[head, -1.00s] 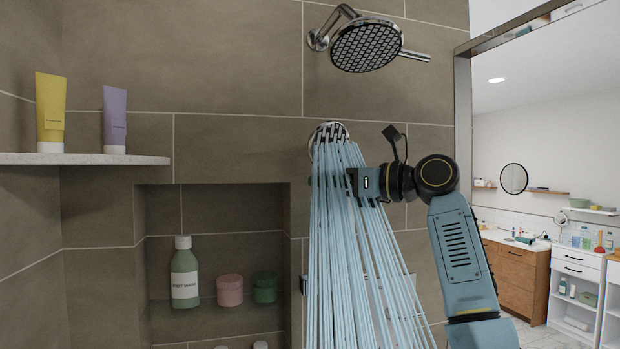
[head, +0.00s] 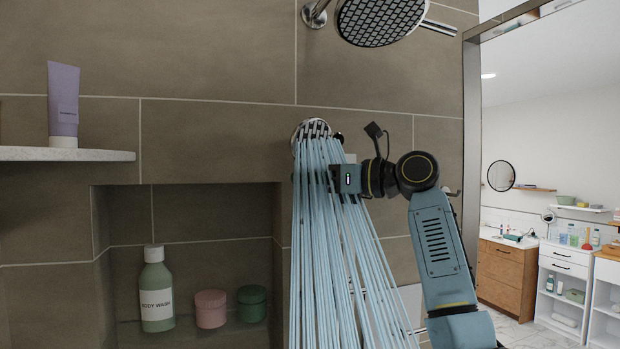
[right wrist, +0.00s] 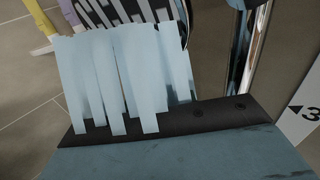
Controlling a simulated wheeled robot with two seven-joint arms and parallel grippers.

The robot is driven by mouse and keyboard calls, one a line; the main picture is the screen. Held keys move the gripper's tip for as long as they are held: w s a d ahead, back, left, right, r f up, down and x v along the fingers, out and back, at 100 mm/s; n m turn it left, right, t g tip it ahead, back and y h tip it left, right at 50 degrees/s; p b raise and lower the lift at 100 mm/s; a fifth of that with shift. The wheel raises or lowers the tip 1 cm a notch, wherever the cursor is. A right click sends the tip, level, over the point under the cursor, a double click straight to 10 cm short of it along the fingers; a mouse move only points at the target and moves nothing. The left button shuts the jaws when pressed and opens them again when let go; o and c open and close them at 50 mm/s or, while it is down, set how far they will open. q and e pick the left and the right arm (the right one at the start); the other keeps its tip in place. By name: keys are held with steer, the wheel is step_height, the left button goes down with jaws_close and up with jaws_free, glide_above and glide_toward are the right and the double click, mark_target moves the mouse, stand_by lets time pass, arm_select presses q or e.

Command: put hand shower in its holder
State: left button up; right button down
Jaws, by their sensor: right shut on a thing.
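The hand shower (head: 312,128) is in front of the tiled wall in the head view, with its round chrome-rimmed head facing me. Many blue water streams run down from it. My right gripper (head: 336,178) is beside and just below the head, shut on the hand shower; the water hides its fingertips and the handle. In the right wrist view, the dark nozzle face of the hand shower (right wrist: 125,12) shows at the top behind water streams. An upright chrome bar (right wrist: 240,70) stands to its right. I cannot make out the holder clearly. My left gripper is out of view.
A fixed overhead shower (head: 382,20) hangs above. At left are a shelf (head: 70,154) with a purple tube (head: 63,100), and a wall niche with a body wash bottle (head: 156,290), a pink jar (head: 210,309) and a green jar (head: 251,304). A framed opening or mirror (head: 471,140) is at right.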

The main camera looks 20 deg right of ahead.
mark_target(312, 248)
steer(key=shift+w+f, duration=0.1)
steer(key=shift+f, duration=0.1)
steer(key=shift+f+b, duration=0.45)
steer(key=shift+f, duration=0.45)
steer(key=shift+f+b, duration=0.3)
steer(key=shift+f, duration=0.25)
steer(key=shift+f+b, duration=0.3)
steer(key=shift+f, duration=0.85)
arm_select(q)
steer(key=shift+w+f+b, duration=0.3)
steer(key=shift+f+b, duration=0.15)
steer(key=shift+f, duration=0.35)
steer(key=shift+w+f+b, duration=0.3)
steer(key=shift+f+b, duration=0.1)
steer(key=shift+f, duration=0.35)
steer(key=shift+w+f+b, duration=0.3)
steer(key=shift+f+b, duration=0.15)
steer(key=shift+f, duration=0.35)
arm_select(e)
steer(key=shift+f, duration=3.75)
